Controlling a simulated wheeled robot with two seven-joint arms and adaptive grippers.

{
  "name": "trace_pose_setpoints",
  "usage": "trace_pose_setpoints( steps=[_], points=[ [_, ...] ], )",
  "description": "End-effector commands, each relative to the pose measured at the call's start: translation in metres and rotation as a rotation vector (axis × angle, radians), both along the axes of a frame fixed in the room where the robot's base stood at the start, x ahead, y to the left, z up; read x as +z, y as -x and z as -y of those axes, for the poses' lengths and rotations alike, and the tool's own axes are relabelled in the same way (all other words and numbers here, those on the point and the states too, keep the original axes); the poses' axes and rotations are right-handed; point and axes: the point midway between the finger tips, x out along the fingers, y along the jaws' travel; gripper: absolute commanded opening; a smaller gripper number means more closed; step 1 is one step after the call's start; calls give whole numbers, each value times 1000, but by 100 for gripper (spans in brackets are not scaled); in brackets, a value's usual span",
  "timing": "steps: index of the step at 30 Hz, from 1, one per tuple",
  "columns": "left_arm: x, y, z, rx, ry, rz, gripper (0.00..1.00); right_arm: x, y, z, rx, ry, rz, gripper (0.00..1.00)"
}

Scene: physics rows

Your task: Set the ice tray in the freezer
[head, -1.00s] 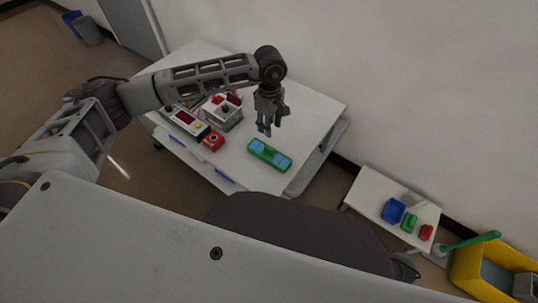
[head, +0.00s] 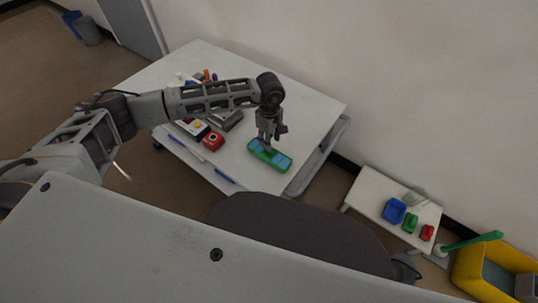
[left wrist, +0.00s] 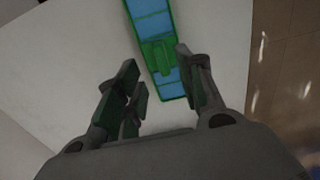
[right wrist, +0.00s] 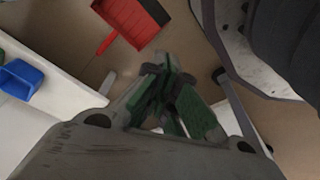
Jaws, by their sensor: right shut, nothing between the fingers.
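The ice tray (head: 281,160), green with blue cells, lies on the white table (head: 317,110) near its front right side. It also shows in the left wrist view (left wrist: 152,25), with a green raised piece across its middle. My left gripper (head: 267,142) points down just above the tray's left part. Its fingers stand apart with nothing gripped in the left wrist view, and I cannot tell whether they touch the tray. My right gripper (right wrist: 168,85) is shut and empty, seen only in the right wrist view, away from the tray. I see no freezer.
A red button box (head: 213,141) and other devices stand left of the tray, partly behind my left arm. A low white table at right holds a blue bin (head: 394,211) and small green and red items. A yellow container (head: 478,270) stands beyond. A red dustpan (right wrist: 128,18) lies on the floor.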

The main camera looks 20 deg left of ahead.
Motion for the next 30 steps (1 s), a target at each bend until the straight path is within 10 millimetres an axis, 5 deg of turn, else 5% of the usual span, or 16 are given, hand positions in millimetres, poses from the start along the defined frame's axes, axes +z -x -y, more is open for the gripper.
trace_pose_setpoints(
  steps=[14, 30],
  points=[
    [-5, 0, 0, 0, -1, 0, 38, -1, 4, 0, 0, 1, -8, 0],
    [-53, 3, -1, 0, -1, -1, 38, 19, -10, -5, 3, -5, -3, 0]
  ],
)
